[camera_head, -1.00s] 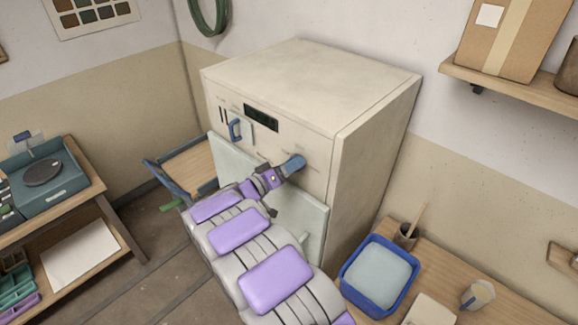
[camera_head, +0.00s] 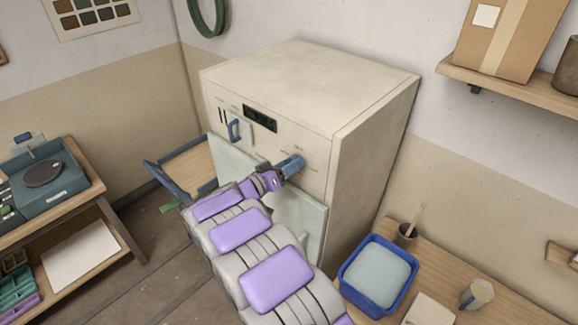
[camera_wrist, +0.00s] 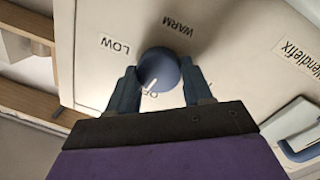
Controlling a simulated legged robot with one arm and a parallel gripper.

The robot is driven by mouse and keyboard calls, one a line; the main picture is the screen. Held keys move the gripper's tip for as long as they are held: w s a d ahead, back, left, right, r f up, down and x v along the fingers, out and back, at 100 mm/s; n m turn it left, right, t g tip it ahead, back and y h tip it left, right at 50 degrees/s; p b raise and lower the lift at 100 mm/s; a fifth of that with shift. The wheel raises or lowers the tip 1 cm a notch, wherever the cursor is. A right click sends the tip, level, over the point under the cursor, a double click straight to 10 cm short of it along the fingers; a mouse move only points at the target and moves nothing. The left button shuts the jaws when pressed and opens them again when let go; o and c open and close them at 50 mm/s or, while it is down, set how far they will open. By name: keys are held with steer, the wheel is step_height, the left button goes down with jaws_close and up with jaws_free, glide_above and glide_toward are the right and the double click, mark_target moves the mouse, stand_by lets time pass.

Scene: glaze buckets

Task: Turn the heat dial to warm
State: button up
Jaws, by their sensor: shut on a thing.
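The heat dial (camera_wrist: 160,70) is a round dark blue knob on the cream front panel in the wrist view. Its white mark lies at the knob's lower left, beside the partly hidden OFF label. The LOW label (camera_wrist: 115,45) is to the upper left and the WARM label (camera_wrist: 177,26) is above the knob. My gripper (camera_wrist: 159,72) is shut on the dial, one blue finger on each side. In the head view my gripper (camera_head: 292,167) reaches the front of the cream cabinet (camera_head: 315,75); the dial is hidden there.
A blue handle (camera_head: 234,130) and dark display (camera_head: 260,117) are on the cabinet front, left of my gripper. A pale door panel (camera_head: 305,222) is below my arm. A blue tub (camera_head: 347,284) stands on the right bench, and a blue-framed cart (camera_head: 153,172) at left.

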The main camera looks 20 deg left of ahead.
steer(key=shift+s+d+f+m+t+y+b, duration=0.15)
steer(key=shift+m+y+b, duration=0.25)
steer(key=shift+m+b, duration=4.1)
steer(key=shift+f+m+t+y+b, duration=0.35)
steer(key=shift+m+b, duration=2.7)
steer(key=shift+m, duration=2.9)
steer(key=shift+s+d+m+t+y+b, duration=0.1)
steer(key=shift+m+y+b, duration=0.35)
steer(key=shift+m+b, duration=4.05)
steer(key=shift+m+p, duration=0.75)
steer(key=shift+m, duration=0.1)
